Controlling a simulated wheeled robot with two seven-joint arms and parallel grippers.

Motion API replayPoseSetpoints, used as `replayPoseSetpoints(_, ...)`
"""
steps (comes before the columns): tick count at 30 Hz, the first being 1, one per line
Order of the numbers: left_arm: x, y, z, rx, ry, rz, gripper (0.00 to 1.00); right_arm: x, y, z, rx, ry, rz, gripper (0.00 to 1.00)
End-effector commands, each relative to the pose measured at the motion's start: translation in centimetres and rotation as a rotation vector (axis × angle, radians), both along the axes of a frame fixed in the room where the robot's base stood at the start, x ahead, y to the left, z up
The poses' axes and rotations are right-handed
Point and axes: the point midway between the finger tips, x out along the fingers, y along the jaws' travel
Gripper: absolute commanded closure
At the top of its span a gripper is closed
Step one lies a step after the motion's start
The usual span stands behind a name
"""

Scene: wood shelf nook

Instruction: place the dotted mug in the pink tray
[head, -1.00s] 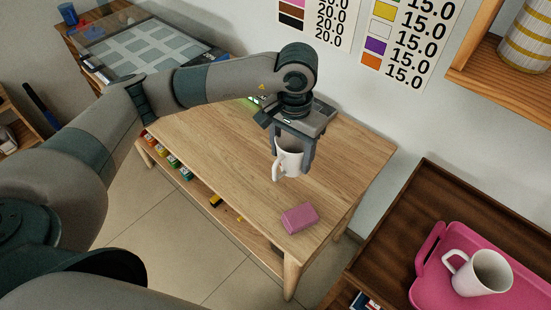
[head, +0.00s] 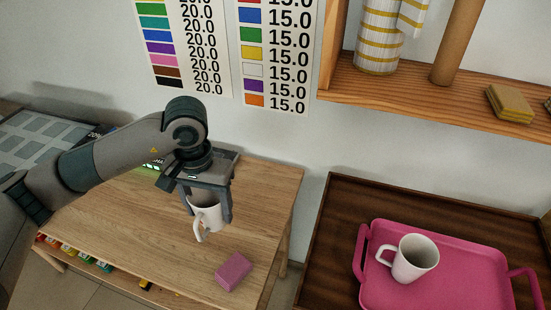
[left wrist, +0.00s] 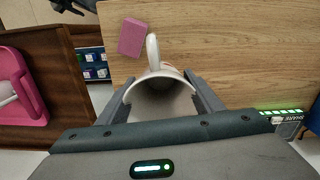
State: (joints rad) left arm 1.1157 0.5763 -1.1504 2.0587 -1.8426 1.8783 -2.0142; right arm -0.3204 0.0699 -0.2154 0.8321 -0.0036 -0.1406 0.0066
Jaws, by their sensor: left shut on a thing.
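My left gripper (head: 208,208) is shut on a white mug (head: 207,217). It holds the mug above the wooden table, handle toward me. The left wrist view looks into this mug (left wrist: 162,98) between the fingers; a little reddish marking shows by its handle, but dots cannot be made out clearly. The pink tray (head: 470,290) lies to the right on a dark wooden surface. A second, plain white mug (head: 416,258) stands upright in the tray's left part, handle to the left. The tray's edge (left wrist: 12,75) shows at the left of the left wrist view. My right gripper is not seen.
A pink block (head: 233,271) lies on the wooden table (head: 130,220) near its front right corner. The dark surface (head: 345,215) has a raised rim. A wooden shelf (head: 400,95) juts out above it. The tray's right part is free.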

Motion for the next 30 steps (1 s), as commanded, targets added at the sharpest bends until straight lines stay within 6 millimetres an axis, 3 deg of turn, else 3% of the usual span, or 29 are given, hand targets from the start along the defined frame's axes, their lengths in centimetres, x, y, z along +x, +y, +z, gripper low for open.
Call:
replayPoseSetpoints(12,-5.0,6.1,1.3,0.001,-0.001,0.211,0.74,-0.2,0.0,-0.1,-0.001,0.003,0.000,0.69)
replayPoseSetpoints(30,-5.4,6.5,1.5,0.001,-0.001,0.232,0.74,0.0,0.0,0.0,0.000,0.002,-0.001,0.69)
